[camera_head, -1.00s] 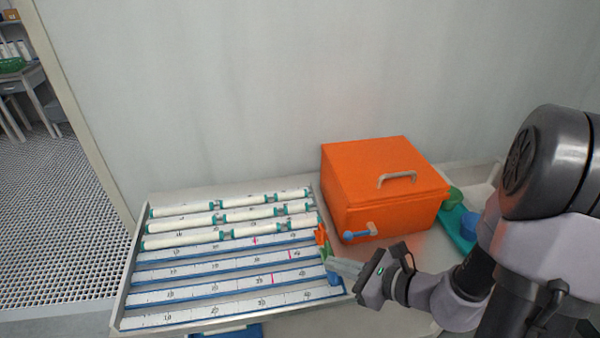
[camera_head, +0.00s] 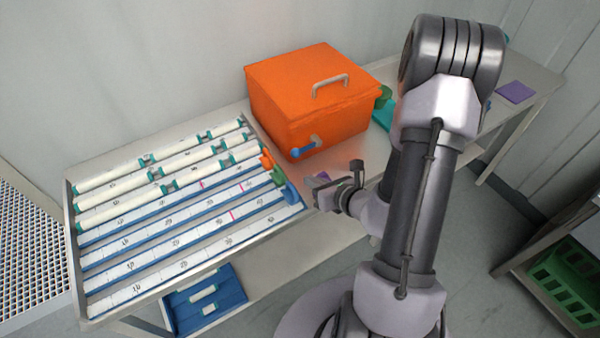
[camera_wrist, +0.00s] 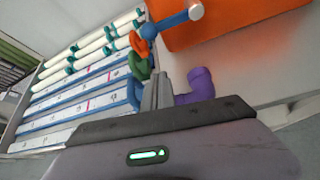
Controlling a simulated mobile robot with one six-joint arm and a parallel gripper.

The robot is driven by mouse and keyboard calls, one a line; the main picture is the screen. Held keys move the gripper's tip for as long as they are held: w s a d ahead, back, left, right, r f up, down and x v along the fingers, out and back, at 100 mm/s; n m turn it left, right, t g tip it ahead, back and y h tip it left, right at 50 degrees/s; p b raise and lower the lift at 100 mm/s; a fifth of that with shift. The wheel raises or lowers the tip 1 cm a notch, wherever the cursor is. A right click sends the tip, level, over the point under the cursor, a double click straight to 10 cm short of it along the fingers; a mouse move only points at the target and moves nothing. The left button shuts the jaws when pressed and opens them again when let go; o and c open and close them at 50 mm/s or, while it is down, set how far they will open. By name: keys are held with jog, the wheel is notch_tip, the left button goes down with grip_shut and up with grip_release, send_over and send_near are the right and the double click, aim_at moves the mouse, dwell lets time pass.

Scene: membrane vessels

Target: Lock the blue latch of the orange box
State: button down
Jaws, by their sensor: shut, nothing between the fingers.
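The orange box (camera_head: 310,100) stands closed on the bench with a grey handle on its lid. Its blue latch (camera_head: 301,152) is on the front face, with a blue ball end pointing left and a grey pivot at the right. In the wrist view the latch (camera_wrist: 172,22) lies at the top, in front of the orange box (camera_wrist: 235,22). My gripper (camera_head: 311,185) is shut and empty, in front of the box and below the latch. In the wrist view its fingers (camera_wrist: 158,92) are together, apart from the latch.
A tray (camera_head: 72,220) with white tubes on numbered blue-edged rows lies left. Orange, green and blue pieces (camera_head: 278,177) stand at its right edge. A purple piece (camera_wrist: 201,84) is close beside my fingers. Teal and green items lie right of the box.

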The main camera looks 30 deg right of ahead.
aim_at(307, 148)
jog(key=b+x, duration=0.4)
jog(key=b, duration=0.4)
jog(key=shift+w+a+f+b, duration=0.1)
jog(key=shift+w+f+b, duration=0.15)
jog(key=shift+f, duration=0.2)
jog(key=shift+w+a+f, duration=0.2)
jog(key=shift+w+f, duration=0.05)
jog(key=shift+w, duration=0.45)
jog(key=r, duration=0.4)
jog(key=shift+w+d+p, duration=0.35)
jog(key=shift+w+d, duration=0.05)
jog(key=shift+w+d+r, duration=0.1)
jog(key=shift+w, duration=0.05)
